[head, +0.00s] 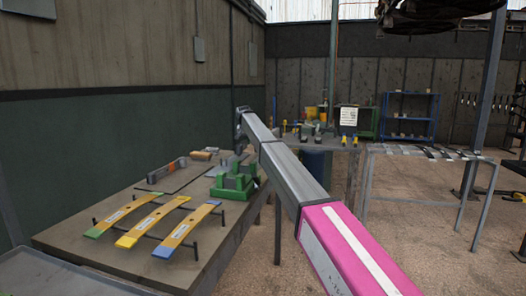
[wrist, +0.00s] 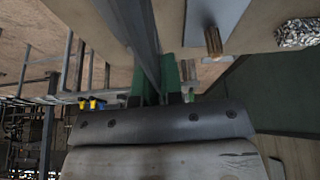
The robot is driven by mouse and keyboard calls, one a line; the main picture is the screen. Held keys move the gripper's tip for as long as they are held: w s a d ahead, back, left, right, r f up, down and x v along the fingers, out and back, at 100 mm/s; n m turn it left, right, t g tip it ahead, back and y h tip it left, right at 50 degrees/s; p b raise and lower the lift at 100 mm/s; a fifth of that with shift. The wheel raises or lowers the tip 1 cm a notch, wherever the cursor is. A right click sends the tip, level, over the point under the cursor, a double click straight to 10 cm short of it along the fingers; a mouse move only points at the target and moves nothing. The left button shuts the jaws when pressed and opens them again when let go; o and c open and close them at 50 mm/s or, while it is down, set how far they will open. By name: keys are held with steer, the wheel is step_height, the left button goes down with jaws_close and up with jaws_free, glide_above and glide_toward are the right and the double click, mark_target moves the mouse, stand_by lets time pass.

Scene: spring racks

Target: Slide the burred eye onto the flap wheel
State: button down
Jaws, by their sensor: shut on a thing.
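My gripper (wrist: 166,98) is shut on a long grey metal bar (wrist: 143,42), which runs up and away from the jaws in the wrist view. No burr or eye can be made out on it. In the head view my arm reaches over the bench and hides most of the gripper. A green stand or machine (head: 234,183) is on the bench below my arm's end. Green parts (wrist: 171,72) show beyond the jaws in the wrist view. A crinkled grey cylinder (wrist: 298,33) at the upper right may be the flap wheel; I cannot tell surely.
The bench (head: 75,235) holds yellow leaf springs (head: 143,227) on a rack and an orange-brown cylinder (head: 201,155) at the back. A steel rack (head: 420,152) stands at right, a blue shelf (head: 410,117) behind. The floor between bench and rack is open.

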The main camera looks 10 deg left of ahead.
steer(key=w+a+r, duration=0.2)
steer(key=a+r, duration=0.2)
steer(key=a, duration=0.6)
steer(key=shift+r, duration=0.3)
steer(key=shift+s+a+f, duration=0.1)
steer(key=shift+f, duration=2.8)
steer(key=shift+f, duration=3.15)
